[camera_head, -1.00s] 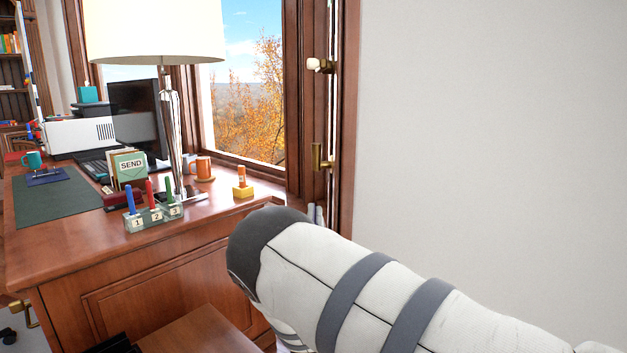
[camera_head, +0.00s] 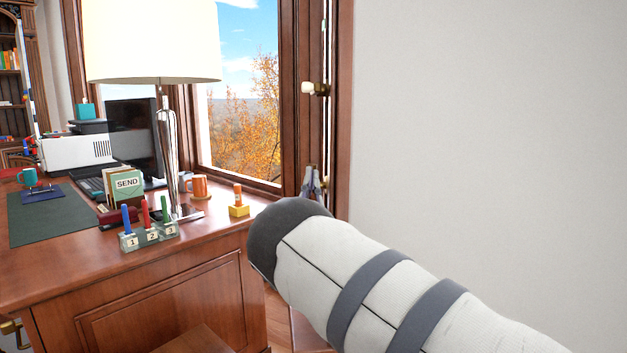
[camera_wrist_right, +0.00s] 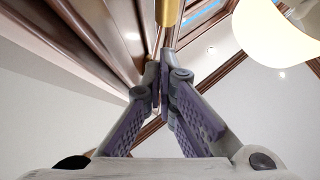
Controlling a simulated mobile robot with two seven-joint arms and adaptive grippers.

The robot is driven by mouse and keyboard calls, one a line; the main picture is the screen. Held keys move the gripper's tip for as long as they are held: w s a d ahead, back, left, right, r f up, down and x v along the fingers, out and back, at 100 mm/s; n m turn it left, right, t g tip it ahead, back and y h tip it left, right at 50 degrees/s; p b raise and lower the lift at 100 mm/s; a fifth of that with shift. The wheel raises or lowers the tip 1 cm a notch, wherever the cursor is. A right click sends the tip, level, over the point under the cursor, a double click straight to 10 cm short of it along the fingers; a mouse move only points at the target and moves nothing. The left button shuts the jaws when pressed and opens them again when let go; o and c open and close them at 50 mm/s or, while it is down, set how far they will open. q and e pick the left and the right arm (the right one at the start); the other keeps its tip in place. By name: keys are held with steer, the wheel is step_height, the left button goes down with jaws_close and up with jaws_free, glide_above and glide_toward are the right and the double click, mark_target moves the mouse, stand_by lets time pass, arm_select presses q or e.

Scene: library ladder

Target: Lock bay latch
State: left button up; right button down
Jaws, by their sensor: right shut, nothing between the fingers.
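A brass latch with a pale knob (camera_head: 316,88) sits on the wooden window frame, above my right gripper. My right gripper (camera_head: 312,178) is shut and empty, pointing up beside the frame. It overlaps the lower brass handle of the window in the head view, so that handle is mostly hidden. In the right wrist view the closed fingers (camera_wrist_right: 164,76) show with a brass piece (camera_wrist_right: 168,12) just beyond their tips; I cannot tell whether they touch. I cannot tell which fitting the brass piece is. My left gripper is out of view.
A wooden desk (camera_head: 170,262) stands left of my right arm, with a tall lamp (camera_head: 168,140), an orange mug (camera_head: 199,187), a yellow-based stamp (camera_head: 239,206) and a numbered pen holder (camera_head: 148,237). A bare pale wall (camera_head: 480,120) fills the right.

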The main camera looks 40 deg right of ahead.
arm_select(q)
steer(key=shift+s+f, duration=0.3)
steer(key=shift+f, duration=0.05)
arm_select(e)
steer(key=shift+w+d+f, duration=0.15)
steer(key=shift+w+d, duration=0.4)
steer(key=shift+d, duration=0.05)
steer(key=shift+w+d+f, duration=0.15)
steer(key=shift+w+d, duration=0.35)
steer(key=shift+d, duration=0.05)
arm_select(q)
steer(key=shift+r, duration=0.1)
arm_select(e)
steer(key=shift+r, duration=0.1)
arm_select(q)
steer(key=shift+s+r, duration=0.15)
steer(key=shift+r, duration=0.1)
arm_select(e)
steer(key=shift+w+r+n+y, duration=0.15)
steer(key=shift+n+y, duration=0.15)
steer(key=shift+y, duration=0.3)
